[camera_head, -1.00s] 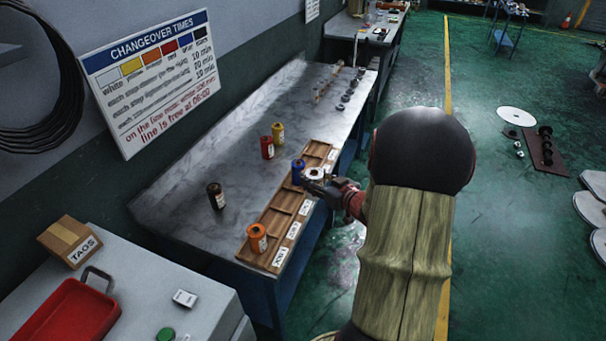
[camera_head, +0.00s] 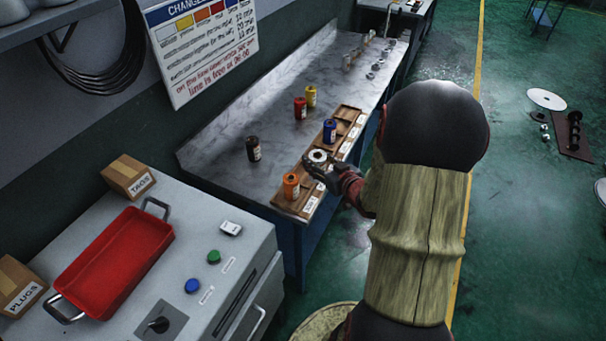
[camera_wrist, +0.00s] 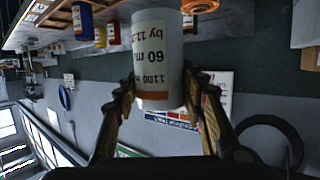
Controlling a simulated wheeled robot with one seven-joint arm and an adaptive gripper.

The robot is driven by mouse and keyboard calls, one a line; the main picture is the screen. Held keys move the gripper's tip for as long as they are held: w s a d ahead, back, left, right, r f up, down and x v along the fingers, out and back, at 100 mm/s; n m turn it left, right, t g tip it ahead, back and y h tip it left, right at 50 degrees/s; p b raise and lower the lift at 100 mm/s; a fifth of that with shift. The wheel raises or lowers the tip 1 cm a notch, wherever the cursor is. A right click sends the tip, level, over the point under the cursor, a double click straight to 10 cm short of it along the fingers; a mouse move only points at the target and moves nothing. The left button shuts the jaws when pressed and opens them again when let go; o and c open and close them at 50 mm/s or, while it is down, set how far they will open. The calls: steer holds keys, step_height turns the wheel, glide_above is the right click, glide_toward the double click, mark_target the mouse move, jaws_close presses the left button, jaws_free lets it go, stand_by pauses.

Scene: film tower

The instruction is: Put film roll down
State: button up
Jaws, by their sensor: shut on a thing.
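A white film roll (camera_wrist: 157,62) with a printed label fills the middle of the wrist view, between the two fingers of my gripper (camera_wrist: 160,95). My gripper is shut on it. In the head view the white roll (camera_head: 318,156) shows its round end at the tip of my gripper (camera_head: 322,168), over the wooden rack (camera_head: 311,203). Whether it touches the rack cannot be told. An orange roll (camera_head: 291,187) stands in the rack's near end. A blue roll (camera_head: 329,131) stands in it farther back.
Black (camera_head: 253,149), red (camera_head: 300,108) and yellow (camera_head: 311,96) rolls stand on the metal bench (camera_head: 225,150), left of the rack. A grey cabinet with a red tray (camera_head: 115,262) stands in the near left. Bare bench top lies around the black roll.

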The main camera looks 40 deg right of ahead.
steer(key=shift+w+d+f+b, duration=0.95)
steer(key=shift+w+f, duration=1)
steer(key=shift+f, duration=0.15)
steer(key=shift+w+d+f+b, duration=0.9)
steer(key=shift+w+f+b, duration=0.1)
steer(key=shift+w+f, duration=1.05)
steer(key=shift+w+d+f+b, duration=0.95)
steer(key=shift+w+f, duration=0.9)
steer(key=shift+f, duration=0.3)
steer(key=shift+f, duration=0.15)
steer(key=o, duration=1.3)
